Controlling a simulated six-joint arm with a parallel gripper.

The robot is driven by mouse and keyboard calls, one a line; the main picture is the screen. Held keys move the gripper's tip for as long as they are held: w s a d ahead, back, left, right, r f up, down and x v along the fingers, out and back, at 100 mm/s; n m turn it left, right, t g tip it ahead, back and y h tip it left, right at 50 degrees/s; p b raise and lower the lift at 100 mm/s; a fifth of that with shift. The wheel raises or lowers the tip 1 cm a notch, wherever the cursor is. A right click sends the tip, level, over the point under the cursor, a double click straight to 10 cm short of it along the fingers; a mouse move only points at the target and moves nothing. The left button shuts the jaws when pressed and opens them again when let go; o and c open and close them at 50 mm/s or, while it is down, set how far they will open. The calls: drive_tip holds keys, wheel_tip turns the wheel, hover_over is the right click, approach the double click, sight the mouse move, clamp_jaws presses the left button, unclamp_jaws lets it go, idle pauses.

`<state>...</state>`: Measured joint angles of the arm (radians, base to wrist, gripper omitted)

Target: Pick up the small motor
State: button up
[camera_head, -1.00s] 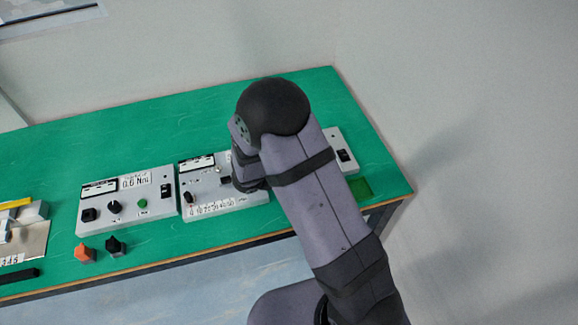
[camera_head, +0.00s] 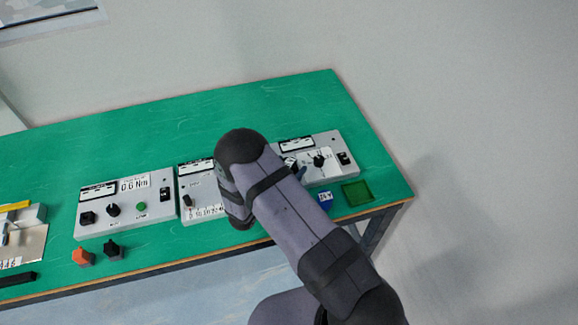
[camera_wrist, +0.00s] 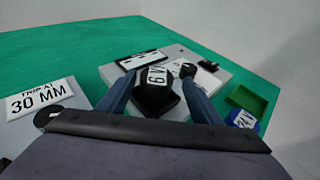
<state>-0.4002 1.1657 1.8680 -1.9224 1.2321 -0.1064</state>
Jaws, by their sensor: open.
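A dark motor-like body (camera_wrist: 152,98) with a white "6 V" label sits between the two fingers of my gripper (camera_wrist: 160,80) in the wrist view. It is in front of or on the right grey control box; I cannot tell contact. My gripper is open, one finger on each side of it. A second, blue piece labelled "24 V" (camera_wrist: 243,121) stands right of the fingers; it also shows in the head view (camera_head: 325,198). I cannot tell from the labels which is the small motor. In the head view my arm hides most of the gripper.
The right control box (camera_head: 335,170) has a black knob and switch. A green square tray (camera_head: 356,193) lies right of the blue piece. Two more control boxes (camera_head: 125,215) stand left. Orange (camera_head: 82,257) and black knobs lie near the front edge. The back of the green table is clear.

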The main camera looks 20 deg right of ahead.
sight(293, 161)
drive_tip(key=shift+p+x, duration=1.2)
drive_tip(key=shift+x, duration=0.8)
drive_tip(key=shift+w+d+f, duration=0.15)
drive_tip(key=shift+w, duration=0.2)
drive_tip(key=shift+w+d+f, duration=0.15)
drive_tip(key=shift+w, duration=0.2)
drive_tip(key=c, duration=1.4)
drive_tip(key=shift+r, duration=0.2)
drive_tip(key=shift+c, duration=0.2)
wheel_tip(293, 161, up, 10)
drive_tip(key=b, duration=0.2)
drive_tip(key=shift+f, duration=0.1)
